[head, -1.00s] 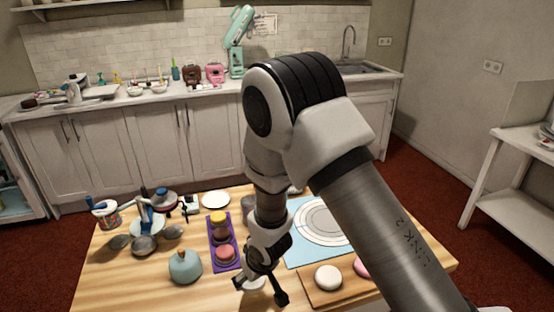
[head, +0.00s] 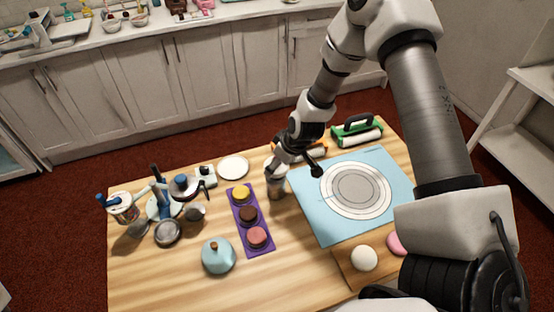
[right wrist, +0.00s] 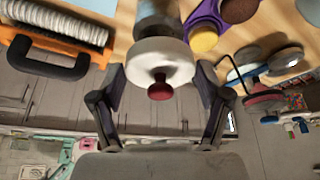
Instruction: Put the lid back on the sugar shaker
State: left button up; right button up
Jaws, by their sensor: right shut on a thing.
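My right gripper (head: 298,160) is over the middle of the table, above the grey sugar shaker (head: 276,186). In the right wrist view it (right wrist: 160,80) is shut on the round white lid (right wrist: 150,62), which has a dark red knob facing the camera. The shaker's body (right wrist: 158,20) shows just beyond the lid, in line with it. I cannot tell whether the lid touches the shaker's rim. My left gripper is not in view.
A purple tray (head: 236,208) with yellow, brown and pink rounds lies left of the shaker. A blue mat (head: 310,214) with a ringed disc lies to the right. Orange and green (head: 343,131) rollers lie behind. A light blue domed thing (head: 218,258) stands in front. The left front table is clear.

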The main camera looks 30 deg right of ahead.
jog(key=b+x, duration=0.1)
jog(key=x, duration=0.1)
jog(key=shift+w+d+f, duration=0.15)
jog(key=shift+f, duration=0.2)
jog(key=shift+s+r, duration=0.3)
jog(key=shift+s, duration=0.05)
jog(key=shift+w+f, duration=0.25)
jog(key=shift+f, duration=0.2)
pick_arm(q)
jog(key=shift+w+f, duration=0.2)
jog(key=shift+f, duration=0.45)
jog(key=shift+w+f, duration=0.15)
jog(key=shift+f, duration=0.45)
pick_arm(e)
jog(key=shift+s+r, duration=0.1)
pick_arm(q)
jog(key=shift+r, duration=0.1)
pick_arm(e)
jog(key=shift+s, duration=0.1)
pick_arm(q)
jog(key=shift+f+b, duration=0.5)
jog(key=shift+b, duration=0.1)
pick_arm(e)
jog(key=shift+f, duration=0.95)
jog(key=o, duration=0.8)
